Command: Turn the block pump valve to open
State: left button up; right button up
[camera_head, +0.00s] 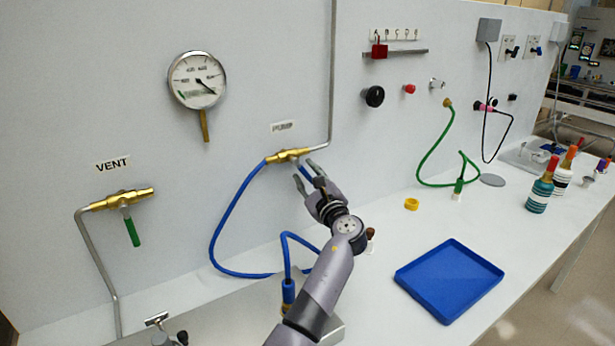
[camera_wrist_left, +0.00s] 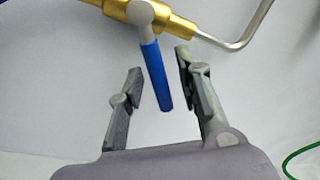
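The block pump valve is a brass body (camera_head: 287,155) on the wall under the PUMP label (camera_head: 283,126). It also shows at the top of the left wrist view (camera_wrist_left: 178,18). Its blue lever handle (camera_wrist_left: 157,78) hangs downward, slightly tilted. In the head view the lever is partly hidden by my fingers. My left gripper (camera_head: 305,171) is at the valve from below right. In the left wrist view, its two fingers (camera_wrist_left: 158,62) are open on either side of the lever, with gaps visible between. My right gripper is not in view.
A blue hose (camera_head: 215,238) loops from the valve's left end. Left are the VENT valve (camera_head: 122,199) with a green lever and a round gauge (camera_head: 197,80). A blue tray (camera_head: 449,279), yellow ring (camera_head: 411,204) and bottles (camera_head: 541,188) are on the bench at right.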

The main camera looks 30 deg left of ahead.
pick_arm(q)
jog(key=v, duration=0.7)
jog(key=shift+s+d, duration=0.15)
jog(key=shift+d, duration=0.05)
jog(key=shift+f, duration=0.1)
jog(key=shift+c, duration=0.4)
